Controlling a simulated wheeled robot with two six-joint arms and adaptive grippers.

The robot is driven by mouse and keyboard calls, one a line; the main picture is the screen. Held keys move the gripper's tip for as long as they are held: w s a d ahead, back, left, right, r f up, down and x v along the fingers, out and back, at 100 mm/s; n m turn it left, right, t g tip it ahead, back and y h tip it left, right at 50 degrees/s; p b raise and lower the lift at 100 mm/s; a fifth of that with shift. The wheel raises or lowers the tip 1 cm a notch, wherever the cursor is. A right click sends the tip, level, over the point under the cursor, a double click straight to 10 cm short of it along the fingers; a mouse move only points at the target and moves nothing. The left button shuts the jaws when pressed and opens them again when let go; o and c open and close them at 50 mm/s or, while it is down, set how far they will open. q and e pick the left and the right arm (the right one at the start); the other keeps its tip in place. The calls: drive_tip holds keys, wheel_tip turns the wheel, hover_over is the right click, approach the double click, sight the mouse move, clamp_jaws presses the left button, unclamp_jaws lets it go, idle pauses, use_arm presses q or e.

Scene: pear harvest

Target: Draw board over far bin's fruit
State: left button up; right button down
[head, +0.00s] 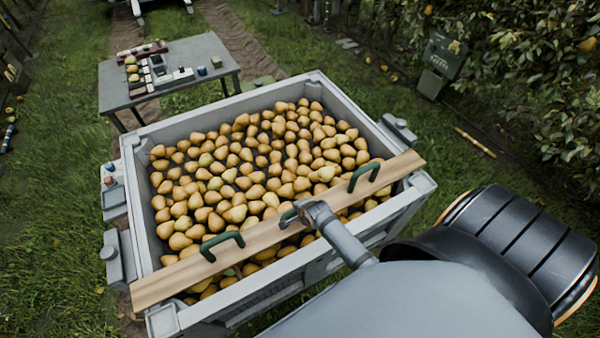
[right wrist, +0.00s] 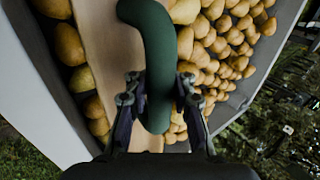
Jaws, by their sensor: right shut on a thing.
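The wooden board (head: 262,233) lies slantwise across the near part of the large grey bin (head: 149,240), its ends over the left and right rims. Pears (head: 255,160) fill the bin; most lie uncovered beyond the board, a few on its near side. The board has green handles toward its left end (head: 222,243) and right end (head: 365,175), and one in the middle. My right gripper (head: 294,216) is at the middle handle, jaws shut around it. In the right wrist view this green handle (right wrist: 152,45) stands between the fingers. My left gripper is not in view.
A grey table (head: 205,50) with pears, trays and small items stands behind the bin at the left. Grey brackets (head: 400,128) stick out from the bin's sides. Leafy trees (head: 540,70) and a dark box (head: 443,55) stand at the right. Grass lies around.

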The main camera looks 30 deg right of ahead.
drive_tip(key=w+d+b, duration=0.1)
drive_tip(key=w+b, duration=1.2)
drive_tip(key=w, duration=0.9)
drive_tip(key=shift+d+r, duration=0.15)
drive_tip(key=shift+r, duration=0.05)
idle(1.9)
idle(0.4)
drive_tip(key=shift+f, duration=0.2)
idle(0.9)
